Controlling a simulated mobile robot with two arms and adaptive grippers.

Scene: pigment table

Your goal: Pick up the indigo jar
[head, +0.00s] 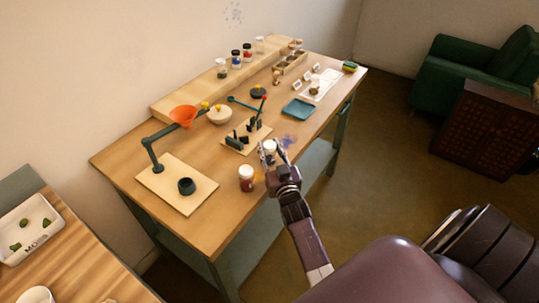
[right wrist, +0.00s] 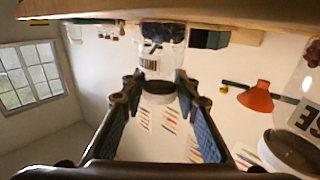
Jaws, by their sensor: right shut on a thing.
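My right gripper (head: 269,155) reaches over the front edge of the table (head: 220,228). It is shut on a clear jar with a pale lid, which I take as the indigo jar (head: 270,145). In the right wrist view the same jar (right wrist: 162,62) sits between the two fingers (right wrist: 157,100), with dark contents and a barcode label. The fingers hide part of it in the head view. I cannot tell whether its base is clear of the table. My left gripper is not in view.
A red-brown jar with a white lid (head: 246,180) stands left of my gripper, close to it. Several small jars stand on the rear shelf (head: 190,92).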

